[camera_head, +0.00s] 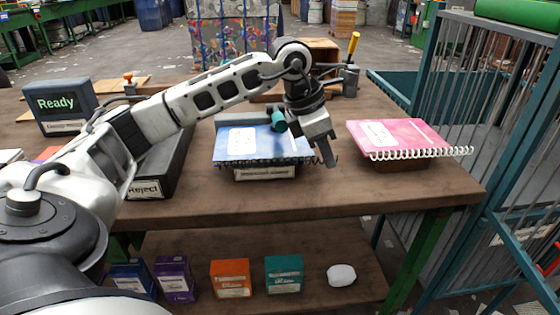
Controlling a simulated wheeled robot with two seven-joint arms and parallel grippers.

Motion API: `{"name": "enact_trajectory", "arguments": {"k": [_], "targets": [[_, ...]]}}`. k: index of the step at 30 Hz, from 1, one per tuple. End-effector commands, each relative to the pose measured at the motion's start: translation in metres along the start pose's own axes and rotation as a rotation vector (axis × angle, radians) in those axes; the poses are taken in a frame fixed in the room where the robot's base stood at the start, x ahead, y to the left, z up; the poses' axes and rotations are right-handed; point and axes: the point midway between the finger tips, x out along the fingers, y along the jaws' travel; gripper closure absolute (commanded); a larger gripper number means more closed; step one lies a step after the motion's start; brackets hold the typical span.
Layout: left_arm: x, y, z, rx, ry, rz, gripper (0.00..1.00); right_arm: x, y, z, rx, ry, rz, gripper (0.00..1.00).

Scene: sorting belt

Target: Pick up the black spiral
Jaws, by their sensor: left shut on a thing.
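A blue notebook (262,142) with a white label lies on a low stand with a labelled front (265,173) at the middle of the table. Its black spiral (262,162) runs along the front edge. My left gripper (327,154) reaches in from above and is at the right end of the black spiral. Its fingers point down and are shut on the notebook's spiral end; the exact contact is partly hidden by the fingers. My right gripper is not in view.
A pink notebook (398,138) with a white spiral lies on a stand to the right. A dark "Reject" tray (150,187) and a "Ready" display (62,104) stand at left. Several small boxes (231,279) sit on the lower shelf. Metal caging (485,140) borders the right.

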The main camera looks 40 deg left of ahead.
Motion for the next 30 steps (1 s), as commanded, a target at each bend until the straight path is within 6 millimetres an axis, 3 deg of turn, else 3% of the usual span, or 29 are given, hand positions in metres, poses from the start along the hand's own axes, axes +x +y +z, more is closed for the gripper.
{"name": "enact_trajectory", "arguments": {"k": [8, 14, 16, 25, 30], "targets": [[-0.004, 0.0, 0.002, 0.0, -0.001, 0.001, 1.0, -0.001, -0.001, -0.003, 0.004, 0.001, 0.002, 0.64], [-0.024, 0.0, 0.011, 0.001, -0.004, 0.001, 1.0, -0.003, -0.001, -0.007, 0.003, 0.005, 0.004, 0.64], [-0.037, 0.0, 0.016, 0.0, -0.005, 0.002, 1.0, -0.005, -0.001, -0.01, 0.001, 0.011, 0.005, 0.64], [-0.111, -0.028, -0.003, 0.002, -0.002, 0.006, 1.0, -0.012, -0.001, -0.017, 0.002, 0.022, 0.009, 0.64], [-0.137, -0.051, -0.031, -0.001, 0.002, 0.005, 1.0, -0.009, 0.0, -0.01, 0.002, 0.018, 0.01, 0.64]]}}
